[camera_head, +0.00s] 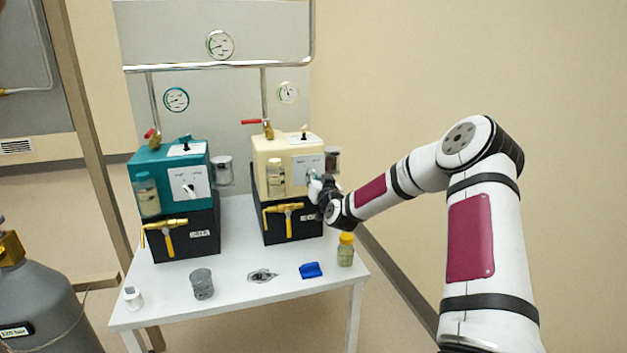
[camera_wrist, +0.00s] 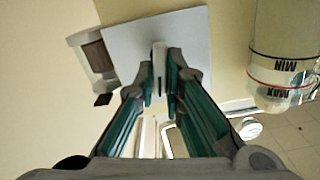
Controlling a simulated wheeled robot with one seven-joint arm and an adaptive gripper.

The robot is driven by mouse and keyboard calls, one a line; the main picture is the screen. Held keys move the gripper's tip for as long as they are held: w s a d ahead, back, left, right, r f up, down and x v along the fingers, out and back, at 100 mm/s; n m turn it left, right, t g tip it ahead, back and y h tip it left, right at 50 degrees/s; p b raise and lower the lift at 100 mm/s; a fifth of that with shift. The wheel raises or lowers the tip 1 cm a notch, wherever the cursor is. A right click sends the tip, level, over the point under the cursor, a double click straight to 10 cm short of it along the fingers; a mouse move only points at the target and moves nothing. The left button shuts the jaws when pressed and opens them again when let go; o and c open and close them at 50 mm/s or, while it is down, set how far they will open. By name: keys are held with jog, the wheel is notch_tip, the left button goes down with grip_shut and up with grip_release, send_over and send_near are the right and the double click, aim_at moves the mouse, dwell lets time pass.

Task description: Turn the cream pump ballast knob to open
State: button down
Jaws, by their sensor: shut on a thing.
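The cream pump (camera_head: 272,150) stands on a dark base at the right of the white table. Its front carries a pale grey panel (camera_head: 303,167), which also shows in the wrist view (camera_wrist: 120,45). In the wrist view the grey ballast knob (camera_wrist: 159,54) stands on this panel, with a dark line along it. My gripper (camera_head: 318,184) is at the lower right of the pump's front and hides the knob in the head view. In the wrist view its fingertips (camera_wrist: 160,76) are shut on the knob, one on each side.
A teal pump (camera_head: 170,170) stands to the left. An oil bottle marked MIN and MAX (camera_wrist: 285,60) is close beside my gripper. A yellow-capped bottle (camera_head: 345,252), a blue object (camera_head: 311,270) and a grey beaker (camera_head: 202,284) stand at the table's front. A grey cylinder (camera_head: 45,310) is at lower left.

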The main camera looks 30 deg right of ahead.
jog(key=shift+d+f+m, duration=0.1)
jog(key=shift+m, duration=1.5)
jog(key=shift+b, duration=0.3)
jog(key=c, duration=1.7)
grip_release()
jog(key=shift+s, duration=0.1)
jog(key=v, duration=1.2)
